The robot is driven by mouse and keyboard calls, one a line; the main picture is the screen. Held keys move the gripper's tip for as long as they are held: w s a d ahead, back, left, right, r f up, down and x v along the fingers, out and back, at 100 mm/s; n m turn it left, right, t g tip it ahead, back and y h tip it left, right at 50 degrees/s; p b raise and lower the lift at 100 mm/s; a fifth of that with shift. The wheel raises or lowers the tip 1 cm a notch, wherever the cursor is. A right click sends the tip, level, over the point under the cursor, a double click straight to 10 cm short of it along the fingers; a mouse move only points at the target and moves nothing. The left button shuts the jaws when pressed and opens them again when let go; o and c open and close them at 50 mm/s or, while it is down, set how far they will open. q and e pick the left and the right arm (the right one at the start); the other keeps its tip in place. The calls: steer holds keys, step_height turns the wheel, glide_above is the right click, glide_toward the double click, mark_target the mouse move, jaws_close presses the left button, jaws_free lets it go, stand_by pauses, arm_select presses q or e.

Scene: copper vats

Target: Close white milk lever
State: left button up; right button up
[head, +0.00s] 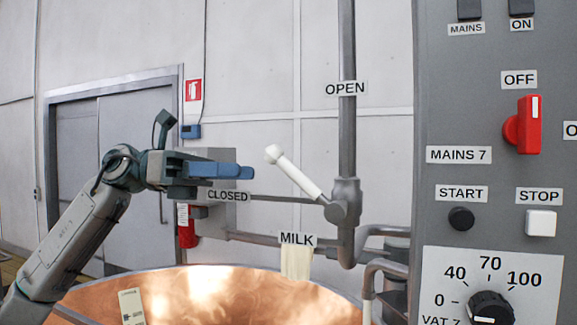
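The white milk lever (298,174) has a round knob at its free end and is joined to a grey valve (345,203) on the pipe. It slants up and left, between the OPEN label (346,88) above and the CLOSED label (228,196) to the left. The MILK label (297,239) is below it, with a cream-coloured stream (296,264) under the label. My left gripper (248,171) is left of the knob, pointing right, with a small gap between them in the picture. Its blue fingers overlap, so their opening is hidden. My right gripper is out of view.
A copper vat (220,290) fills the bottom. A grey control panel (430,60) with a red switch (528,125), buttons and a dial (491,308) stands at the right. Pipes (270,236) run behind the lever. Space above the lever's knob looks clear.

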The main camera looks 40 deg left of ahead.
mark_target(291, 172)
arm_select(q)
steer(key=p+x, duration=0.4)
steer(key=x, duration=0.1)
steer(key=p+x, duration=0.2)
steer(key=x, duration=0.1)
steer(key=shift+r, duration=0.3)
steer(key=shift+w+d+f+p, duration=0.1)
steer(key=shift+d+f+p, duration=0.05)
steer(key=shift+d+p, duration=0.6)
steer(key=shift+f, duration=0.1)
steer(key=shift+w, duration=0.1)
steer(key=shift+c, duration=0.3)
jaws_close()
